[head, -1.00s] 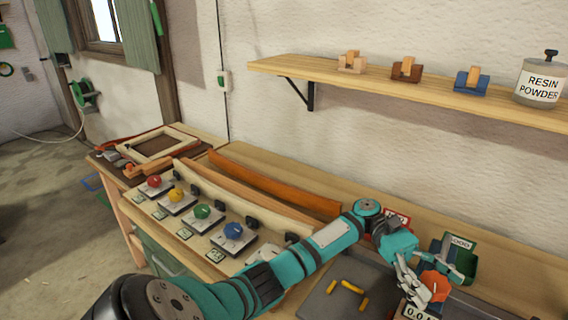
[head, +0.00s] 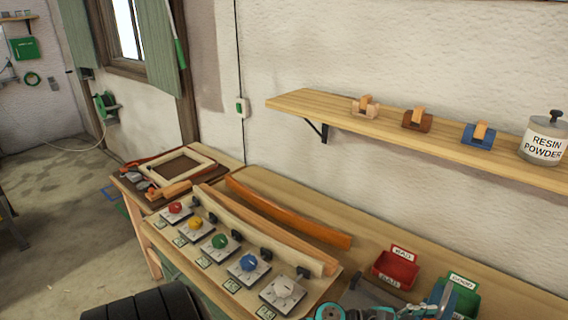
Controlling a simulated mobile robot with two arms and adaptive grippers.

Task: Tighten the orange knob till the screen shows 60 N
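The orange knob and its screen are outside the head view, which ends at the bottom just short of where they stood in the earlier frame. Teal and dark parts of my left arm and hand (head: 439,299) show at the bottom edge, beside the green bin. The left fingertips cannot be made out, so I cannot see whether they are open, shut or touching anything. My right gripper is not in view.
A red bin (head: 396,268) and a green bin (head: 463,292) stand on the workbench (head: 340,199). Clamps with red, yellow, green, blue and white knobs line its front left, beside curved laths (head: 285,213). A wall shelf (head: 395,135) carries wooden blocks and a resin powder jar (head: 543,140).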

